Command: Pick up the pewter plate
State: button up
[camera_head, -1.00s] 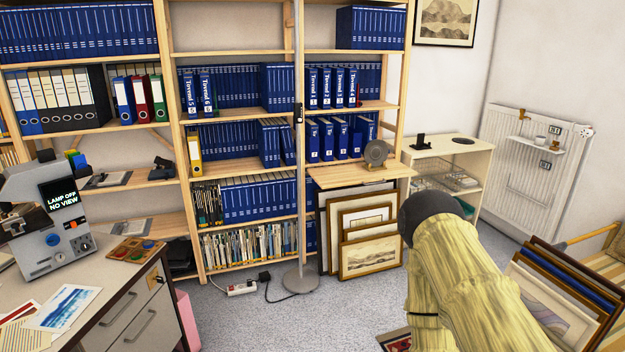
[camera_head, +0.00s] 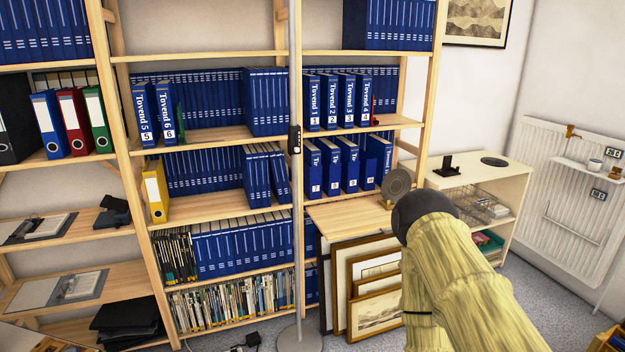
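A round grey plate (camera_head: 397,182), which looks like the pewter plate, stands upright on a small holder on the pull-out wooden shelf (camera_head: 340,217) of the bookcase. My arm, in a yellowish covering with a dark rounded part at its top, reaches up from the lower right. In the picture this dark part overlaps the lower right of the plate and the right end of the shelf. I cannot tell the gap in depth between them. The fingers of my gripper do not show.
Framed prints (camera_head: 375,312) lean below the shelf. A thin grey pole (camera_head: 296,215) on a round base stands before the bookcase. A pale side cabinet (camera_head: 509,180) with a dark disc (camera_head: 494,161) stands at right, near a white radiator (camera_head: 570,195). Blue binders (camera_head: 348,165) fill the shelves.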

aim_at(396, 182)
jog(key=i, duration=1.4)
jog(key=u, duration=2.45)
jog(key=i, duration=0.4)
jog(key=z, duration=3.05)
jog(key=i, duration=0.6)
jog(key=u, duration=0.1)
